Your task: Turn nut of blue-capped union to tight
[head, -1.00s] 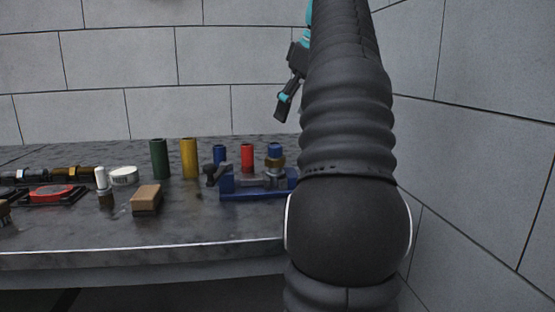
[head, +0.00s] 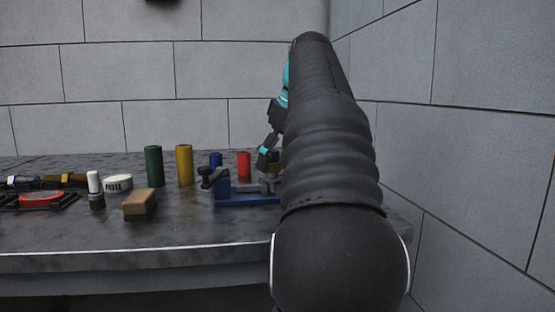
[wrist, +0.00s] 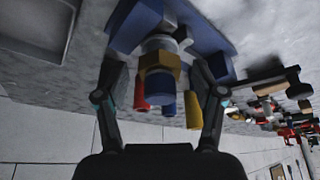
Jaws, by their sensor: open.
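The blue-capped union shows in the wrist view, with its brass hex nut (wrist: 160,62) and blue cap (wrist: 160,84) pointing toward my palm. It sits at one end of a blue holder (wrist: 134,26), which also shows in the head view (head: 240,199). My gripper (wrist: 165,76) is open, with one finger on each side of the nut and cap; gaps seem to remain, and contact cannot be confirmed. In the head view one finger of my gripper (head: 266,155) shows beside the union, which my arm mostly hides.
Behind the holder stand a red cylinder (head: 244,166), a yellow cylinder (head: 184,165) and a green cylinder (head: 153,166). A wall (head: 470,130) bounds the right.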

